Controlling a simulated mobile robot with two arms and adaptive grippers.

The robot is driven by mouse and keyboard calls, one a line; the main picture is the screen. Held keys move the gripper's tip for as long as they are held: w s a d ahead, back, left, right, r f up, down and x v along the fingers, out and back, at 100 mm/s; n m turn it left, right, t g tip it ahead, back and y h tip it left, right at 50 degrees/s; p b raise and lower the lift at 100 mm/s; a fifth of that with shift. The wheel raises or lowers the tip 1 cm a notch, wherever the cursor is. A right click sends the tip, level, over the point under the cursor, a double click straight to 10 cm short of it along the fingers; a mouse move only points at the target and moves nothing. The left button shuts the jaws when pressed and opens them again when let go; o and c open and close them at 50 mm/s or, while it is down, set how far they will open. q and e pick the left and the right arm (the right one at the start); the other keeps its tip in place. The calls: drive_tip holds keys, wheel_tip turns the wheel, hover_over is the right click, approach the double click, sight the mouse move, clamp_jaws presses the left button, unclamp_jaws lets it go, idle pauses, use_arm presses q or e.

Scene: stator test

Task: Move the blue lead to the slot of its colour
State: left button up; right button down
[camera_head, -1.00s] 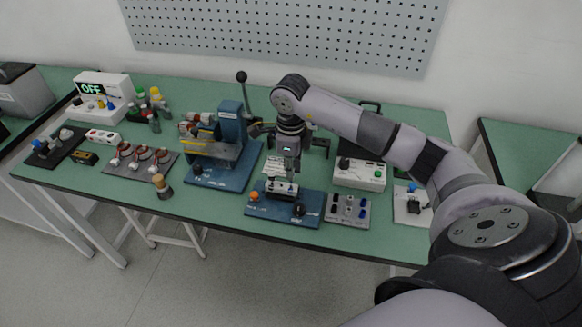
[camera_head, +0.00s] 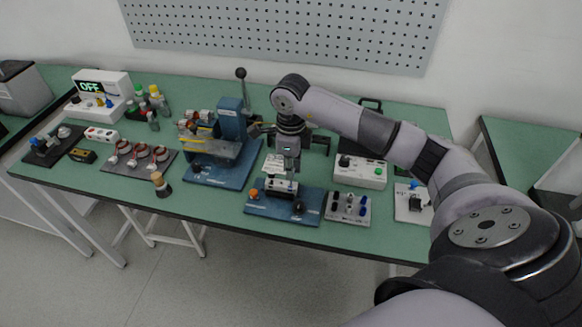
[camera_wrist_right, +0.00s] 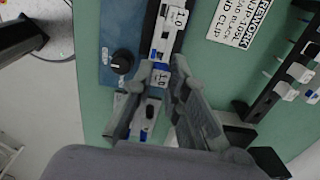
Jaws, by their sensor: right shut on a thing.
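My right gripper (camera_head: 287,166) points down over a blue fixture (camera_head: 262,206) at the table's front. In the wrist view the right gripper (camera_wrist_right: 161,80) is shut on a small white and blue piece, the blue lead (camera_wrist_right: 158,74), marked 1.0. A similar white and blue piece (camera_wrist_right: 171,20), also marked 1.0, sits just beyond it on a dark strip of the fixture. The slots under the fingers are largely hidden, so I cannot tell whether the lead touches one. My left gripper is not in view.
An orange knob (camera_head: 254,193) and a black knob (camera_head: 299,207) stand on the fixture. A grey knob panel (camera_head: 361,217) and a white control box (camera_head: 365,178) are to the right. A lever press (camera_head: 233,128) stands to the left. A printed card (camera_wrist_right: 240,22) lies close by.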

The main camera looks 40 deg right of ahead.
drive_tip(key=shift+f, duration=0.4)
drive_tip(key=shift+f+b, duration=0.1)
drive_tip(key=shift+b, duration=0.25)
drive_tip(key=shift+f+b, duration=0.45)
drive_tip(key=shift+f, duration=0.1)
drive_tip(key=c, duration=1.5)
unclamp_jaws()
drive_tip(key=shift+r, duration=0.1)
wheel_tip(320, 180, up, 12)
drive_tip(key=shift+f, duration=0.1)
